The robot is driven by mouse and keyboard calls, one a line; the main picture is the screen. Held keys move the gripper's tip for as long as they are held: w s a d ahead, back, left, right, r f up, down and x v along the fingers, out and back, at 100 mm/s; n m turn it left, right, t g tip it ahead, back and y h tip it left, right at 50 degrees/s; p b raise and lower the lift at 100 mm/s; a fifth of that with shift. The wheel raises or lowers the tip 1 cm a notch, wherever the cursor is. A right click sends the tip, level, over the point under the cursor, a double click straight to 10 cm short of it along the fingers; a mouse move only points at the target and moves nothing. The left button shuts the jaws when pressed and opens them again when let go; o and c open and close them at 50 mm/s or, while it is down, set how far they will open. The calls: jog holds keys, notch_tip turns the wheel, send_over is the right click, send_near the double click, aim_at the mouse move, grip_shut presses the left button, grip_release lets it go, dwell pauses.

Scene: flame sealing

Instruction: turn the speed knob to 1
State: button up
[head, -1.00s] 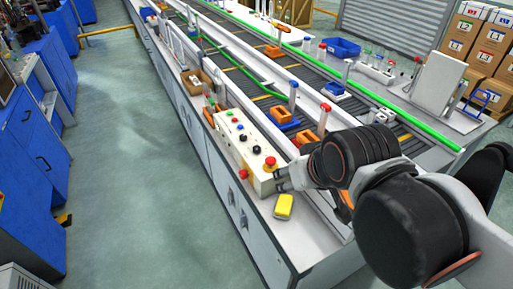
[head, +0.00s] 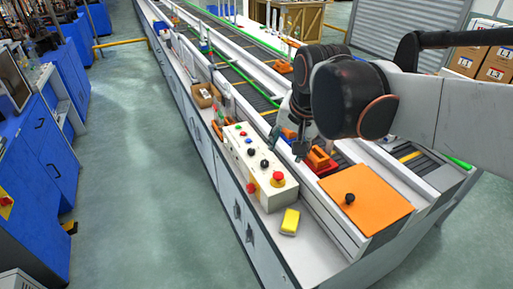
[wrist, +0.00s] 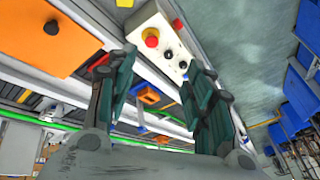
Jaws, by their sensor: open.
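A white control box (head: 240,150) sits on the near edge of the conveyor bench. Its top carries small coloured buttons, two black knobs (head: 264,163) and a red emergency stop (head: 278,177) on a yellow base. Which black knob sets speed, and its setting, is too small to read. My gripper (head: 288,145) is above and just right of the box, by the conveyor side, with its fingers apart. In the wrist view the fingers (wrist: 150,68) are open and empty. The box (wrist: 150,15), red stop (wrist: 151,37) and black knobs (wrist: 168,54) show beyond them.
A yellow block (head: 290,221) lies at the near end of the box. An orange panel with a black knob (head: 365,205) covers the conveyor end. An orange part (head: 320,160) is close to my gripper. A cardboard box (head: 206,96) stands farther along.

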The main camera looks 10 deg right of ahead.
jog(key=w+f+m+g, duration=0.25)
jog(key=w+m, duration=0.45)
jog(key=w, duration=0.7)
jog(key=m+g, duration=0.2)
jog(key=m, duration=0.7)
send_over(265, 162)
notch_tip(265, 162, down, 12)
notch_tip(265, 162, down, 14)
jog(key=b, duration=0.4)
jog(key=shift+w+r, duration=0.15)
jog(key=shift+r, duration=0.05)
jog(key=shift+c, duration=0.4)
jog(key=c, duration=1)
